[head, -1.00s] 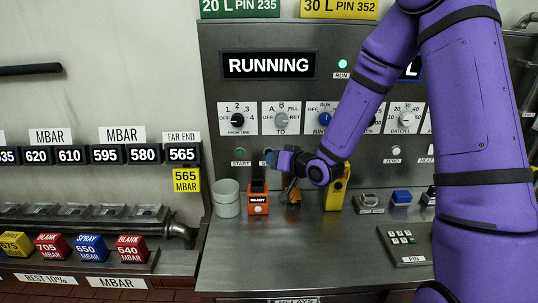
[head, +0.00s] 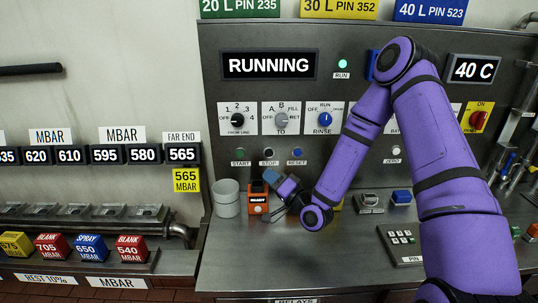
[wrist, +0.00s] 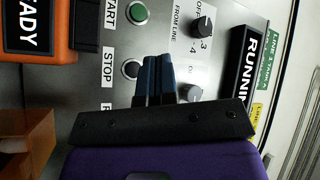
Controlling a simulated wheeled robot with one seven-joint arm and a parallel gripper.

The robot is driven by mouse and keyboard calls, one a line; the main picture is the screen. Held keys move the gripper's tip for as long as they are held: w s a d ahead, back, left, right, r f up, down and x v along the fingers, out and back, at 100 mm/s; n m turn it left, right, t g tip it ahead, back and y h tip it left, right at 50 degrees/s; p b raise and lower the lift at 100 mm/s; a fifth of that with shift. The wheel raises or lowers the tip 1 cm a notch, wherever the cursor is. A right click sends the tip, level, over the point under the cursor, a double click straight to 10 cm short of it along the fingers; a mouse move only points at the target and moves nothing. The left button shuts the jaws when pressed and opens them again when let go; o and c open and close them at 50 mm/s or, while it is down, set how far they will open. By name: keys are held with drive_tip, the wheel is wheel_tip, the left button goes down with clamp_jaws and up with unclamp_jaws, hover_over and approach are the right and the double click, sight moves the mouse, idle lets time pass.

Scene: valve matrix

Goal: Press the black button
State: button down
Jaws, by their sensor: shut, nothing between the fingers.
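The black button (head: 269,153), above the STOP label, is on the grey panel between a green START button (head: 240,153) and a blue RESET button (head: 297,152). It also shows in the wrist view (wrist: 131,69), just left of my fingertips. My gripper (head: 269,175) is shut and empty, its blue fingers together, below the STOP label in the head view. In the wrist view my closed fingertips (wrist: 158,58) appear beside the black button without covering it. I cannot tell the exact gap to the panel. The RUNNING display (head: 268,65) is lit white.
An orange READY device (head: 258,204) stands on the counter close beside my gripper, with a grey cup (head: 227,198) left of it. Dials (head: 238,120) sit above the buttons. A yellow device behind my arm is mostly hidden. The front counter (head: 290,265) is clear.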

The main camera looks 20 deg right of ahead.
drive_tip(key=w+d, duration=0.2)
drive_tip(key=w, duration=0.6)
drive_tip(key=shift+w+d, duration=0.15)
drive_tip(key=shift+w, duration=0.1)
drive_tip(key=shift+w, duration=0.1)
idle(2.2)
drive_tip(key=shift+w+d, duration=0.1)
drive_tip(key=shift+w, duration=0.2)
drive_tip(key=shift+w+d, duration=0.15)
drive_tip(key=shift+w, duration=0.25)
idle(0.8)
idle(0.3)
drive_tip(key=shift+s+a, duration=0.25)
drive_tip(key=shift+s, duration=0.55)
drive_tip(key=shift+s+a, duration=0.2)
drive_tip(key=shift+s, duration=0.6)
drive_tip(key=shift+s+a, duration=0.25)
drive_tip(key=shift+s, duration=0.6)
drive_tip(key=shift+s+a, duration=0.2)
drive_tip(key=shift+s, duration=0.6)
